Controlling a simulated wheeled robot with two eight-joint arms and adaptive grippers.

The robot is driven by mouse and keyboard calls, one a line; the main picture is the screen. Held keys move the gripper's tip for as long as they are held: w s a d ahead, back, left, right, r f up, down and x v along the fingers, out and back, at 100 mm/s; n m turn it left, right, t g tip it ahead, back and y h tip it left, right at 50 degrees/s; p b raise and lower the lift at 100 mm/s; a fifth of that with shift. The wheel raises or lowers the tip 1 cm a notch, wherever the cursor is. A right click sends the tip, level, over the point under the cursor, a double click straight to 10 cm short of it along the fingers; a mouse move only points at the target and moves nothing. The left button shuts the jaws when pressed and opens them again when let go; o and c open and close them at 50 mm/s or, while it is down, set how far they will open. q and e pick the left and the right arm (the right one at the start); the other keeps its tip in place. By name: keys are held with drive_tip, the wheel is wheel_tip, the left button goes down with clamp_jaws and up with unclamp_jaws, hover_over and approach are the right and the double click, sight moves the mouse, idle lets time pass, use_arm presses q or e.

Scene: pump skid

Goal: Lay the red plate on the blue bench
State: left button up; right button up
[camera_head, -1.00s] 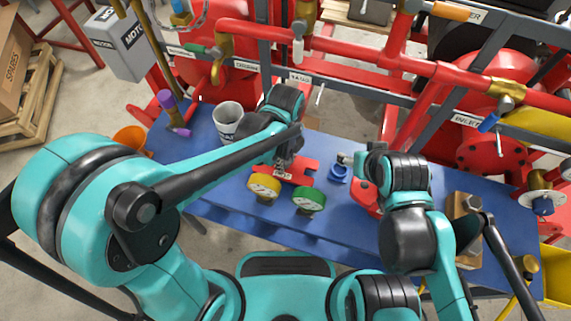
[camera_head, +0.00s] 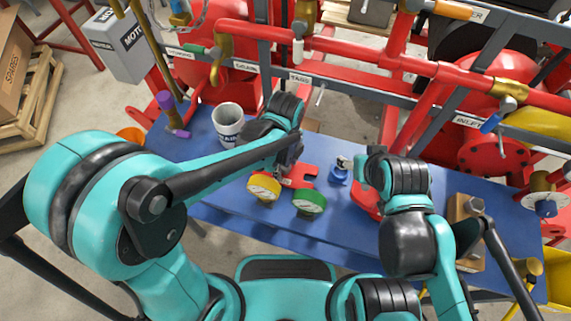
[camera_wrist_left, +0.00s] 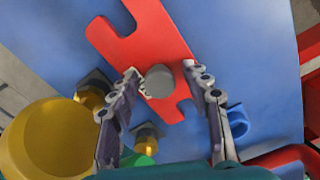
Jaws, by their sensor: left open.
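The red plate (camera_head: 304,172) with open slots lies flat on the blue bench (camera_head: 220,180), as far as I can see. In the left wrist view the plate (camera_wrist_left: 145,38) has a grey round knob (camera_wrist_left: 159,81) on it. My left gripper (camera_head: 291,160) is over the plate. In the wrist view its fingers (camera_wrist_left: 160,72) are spread on either side of the knob, with visible gaps and nothing clamped between them. My right arm reaches over the right part of the bench. Its fingers are not clear in the head view.
A yellow gauge (camera_head: 264,187) and a green gauge (camera_head: 311,201) sit in front of the plate. A blue fitting (camera_head: 339,171) is to its right. A white mug (camera_head: 229,120) stands at the left. Red pipework (camera_head: 340,85) runs behind the bench.

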sight(285, 165)
use_arm(q)
wheel_tip(285, 165, up, 12)
drive_tip(key=p, duration=0.4)
drive_tip(key=s+a+r+n+t, duration=0.2)
drive_tip(key=a+n+t, duration=0.1)
drive_tip(key=a+n, duration=0.6)
drive_tip(key=s+a+r+n+t, duration=0.2)
drive_tip(key=a+n, duration=0.7)
drive_tip(key=n, duration=0.8)
drive_tip(key=shift+s+t, duration=0.6)
drive_tip(key=shift+t, duration=0.5)
drive_tip(key=shift+d, duration=0.1)
drive_tip(key=shift+f, duration=0.3)
